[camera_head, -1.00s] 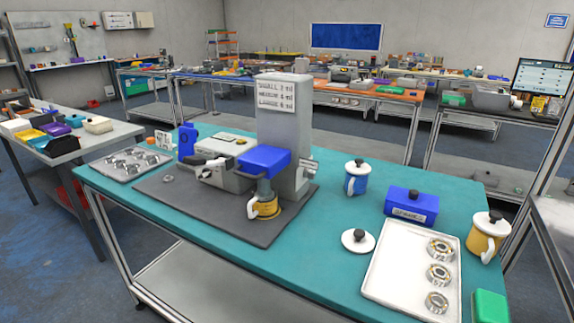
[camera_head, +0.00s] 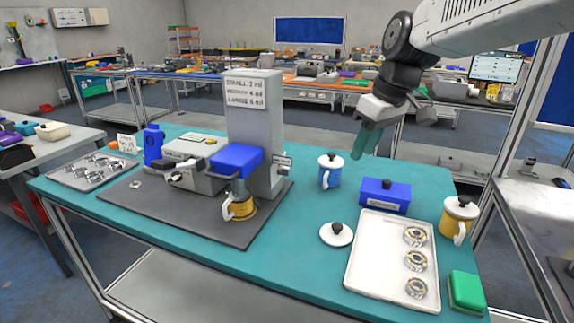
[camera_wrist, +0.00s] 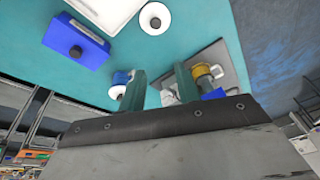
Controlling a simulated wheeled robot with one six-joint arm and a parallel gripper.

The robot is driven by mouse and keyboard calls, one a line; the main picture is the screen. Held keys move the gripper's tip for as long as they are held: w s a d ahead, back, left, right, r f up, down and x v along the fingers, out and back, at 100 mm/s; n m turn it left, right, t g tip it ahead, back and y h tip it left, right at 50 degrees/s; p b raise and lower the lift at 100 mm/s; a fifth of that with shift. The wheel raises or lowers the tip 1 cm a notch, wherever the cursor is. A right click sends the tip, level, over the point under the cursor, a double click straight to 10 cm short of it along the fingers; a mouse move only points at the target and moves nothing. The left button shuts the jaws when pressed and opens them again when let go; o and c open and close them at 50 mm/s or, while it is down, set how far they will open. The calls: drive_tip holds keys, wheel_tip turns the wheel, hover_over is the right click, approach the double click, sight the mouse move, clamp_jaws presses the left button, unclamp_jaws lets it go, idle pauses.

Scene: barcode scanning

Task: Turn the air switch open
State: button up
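A grey machine with a tall column (camera_head: 255,130) stands on a dark mat on the teal table. A small labelled fitting (camera_head: 283,162) sticks out on the column's right side; I cannot tell whether it is the air switch or how it is set. A grey box with a black lever (camera_head: 178,176) stands left of the column. My gripper (camera_head: 364,143) hangs above the table's far right part, right of the machine and apart from it. In the wrist view its two teal fingers (camera_wrist: 161,72) are apart with nothing held between them.
A yellow cup (camera_head: 240,207) sits under the machine's blue head (camera_head: 236,160). A blue mug (camera_head: 330,177), blue box (camera_head: 384,198), loose lid (camera_head: 336,235), white tray (camera_head: 362,268) with metal rings, yellow mug (camera_head: 457,222) and green block (camera_head: 466,291) stand to the right.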

drive_tip(key=w+a+f+n, duration=0.3)
drive_tip(key=w+a, duration=0.3)
drive_tip(key=w, duration=0.3)
drive_tip(key=n+y, duration=0.2)
approach(288, 168)
drive_tip(key=a+f, duration=0.1)
drive_tip(key=x, duration=0.7)
drive_tip(key=shift+w+f, duration=0.3)
drive_tip(key=shift+w, duration=0.1)
drive_tip(key=c, duration=0.7)
